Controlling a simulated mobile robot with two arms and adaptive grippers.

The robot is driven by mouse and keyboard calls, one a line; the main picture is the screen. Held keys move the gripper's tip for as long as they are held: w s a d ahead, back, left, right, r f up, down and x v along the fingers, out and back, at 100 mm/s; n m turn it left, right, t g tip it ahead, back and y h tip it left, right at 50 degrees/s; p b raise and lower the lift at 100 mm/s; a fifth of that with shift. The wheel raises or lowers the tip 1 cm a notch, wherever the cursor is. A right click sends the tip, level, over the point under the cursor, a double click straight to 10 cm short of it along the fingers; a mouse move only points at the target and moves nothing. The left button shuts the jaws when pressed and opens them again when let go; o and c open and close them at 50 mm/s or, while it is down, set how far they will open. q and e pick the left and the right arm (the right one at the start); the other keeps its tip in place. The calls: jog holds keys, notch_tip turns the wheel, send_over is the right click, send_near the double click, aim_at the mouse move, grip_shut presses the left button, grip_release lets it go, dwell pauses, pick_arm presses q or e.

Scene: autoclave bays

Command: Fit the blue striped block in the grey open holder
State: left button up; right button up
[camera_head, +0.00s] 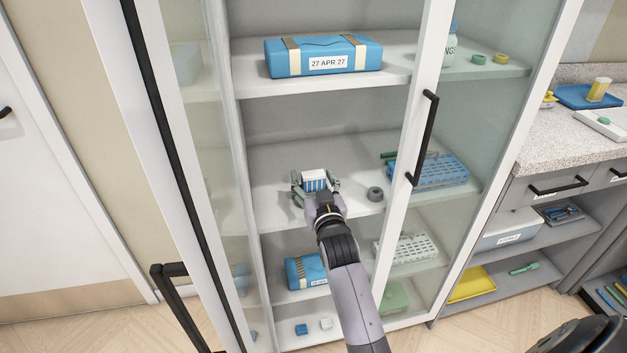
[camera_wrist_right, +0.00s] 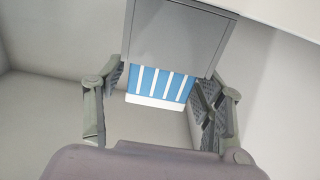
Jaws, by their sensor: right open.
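The blue striped block (camera_head: 315,181) is on the cabinet's middle shelf, with a white top and blue and white stripes. In the right wrist view the block (camera_wrist_right: 161,86) sticks out past the edge of the grey holder (camera_wrist_right: 176,38), and its remaining part is hidden by the holder. It looks lodged in the holder; how deep I cannot tell. My right gripper (camera_head: 316,187) is open, its fingers on either side of the block. It also shows in the right wrist view (camera_wrist_right: 162,105). My left gripper is not in view.
A dark grey ring (camera_head: 375,194) lies just right of the gripper on the shelf (camera_head: 277,208). A blue rack (camera_head: 440,171) stands farther right. A blue dated package (camera_head: 322,57) sits on the shelf above. The glass door's frame (camera_head: 412,150) and black handle (camera_head: 424,138) stand close right.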

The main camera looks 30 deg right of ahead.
jog(key=shift+o, duration=0.3)
jog(key=v, duration=0.8)
dwell(0.5)
